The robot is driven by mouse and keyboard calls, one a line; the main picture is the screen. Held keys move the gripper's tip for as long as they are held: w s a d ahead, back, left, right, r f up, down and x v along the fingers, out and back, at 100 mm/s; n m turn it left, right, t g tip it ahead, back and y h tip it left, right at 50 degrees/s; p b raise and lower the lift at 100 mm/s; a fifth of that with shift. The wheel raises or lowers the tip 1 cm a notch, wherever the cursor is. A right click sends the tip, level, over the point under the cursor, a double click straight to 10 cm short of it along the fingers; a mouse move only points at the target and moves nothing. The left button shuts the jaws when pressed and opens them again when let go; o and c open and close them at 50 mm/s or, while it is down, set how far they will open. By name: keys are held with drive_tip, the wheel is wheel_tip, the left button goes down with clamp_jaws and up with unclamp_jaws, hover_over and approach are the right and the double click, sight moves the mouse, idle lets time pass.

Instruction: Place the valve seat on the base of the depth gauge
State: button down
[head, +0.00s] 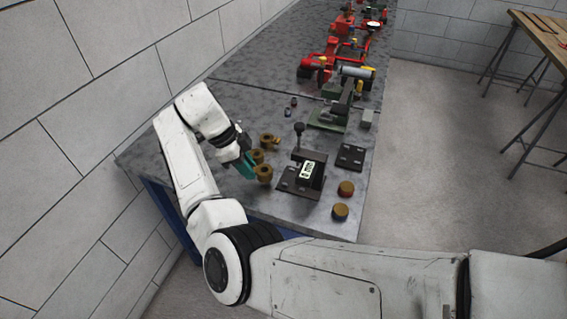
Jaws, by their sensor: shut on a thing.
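My gripper (251,169) has teal fingers and is over the left part of the grey bench. It is shut on a brass ring-shaped valve seat (264,173), held at the fingertips. Two similar brass pieces are just behind it, one ring (258,155) and one with a side stub (267,140). The depth gauge (309,173), dark with a lit display, stands to the right of my gripper. Its flat dark base (290,184) shows at the front left, and the held seat is left of it. I cannot tell how high the seat is above the bench.
Two round brass-and-red pieces (341,211) and (346,188) lie right of the gauge. A dark block (350,157), a green-based device (330,118) and red pump parts (320,66) stand farther back. A block wall (70,90) borders the bench's left side.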

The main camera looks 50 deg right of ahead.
sight(268, 170)
drive_tip(key=s+d+p, duration=0.1)
drive_tip(key=s+d, duration=0.2)
drive_tip(key=shift+s, duration=0.2)
drive_tip(key=s+d, duration=0.1)
drive_tip(key=s+d+p, duration=0.1)
drive_tip(key=s, duration=0.1)
drive_tip(key=shift+d+r+p, duration=0.2)
drive_tip(key=shift+d+p, duration=0.1)
drive_tip(key=shift+d, duration=0.1)
drive_tip(key=shift+f, duration=0.95)
drive_tip(key=shift+f, duration=0.2)
drive_tip(key=c, duration=1)
unclamp_jaws()
drive_tip(key=shift+o, duration=0.2)
drive_tip(key=shift+r, duration=0.1)
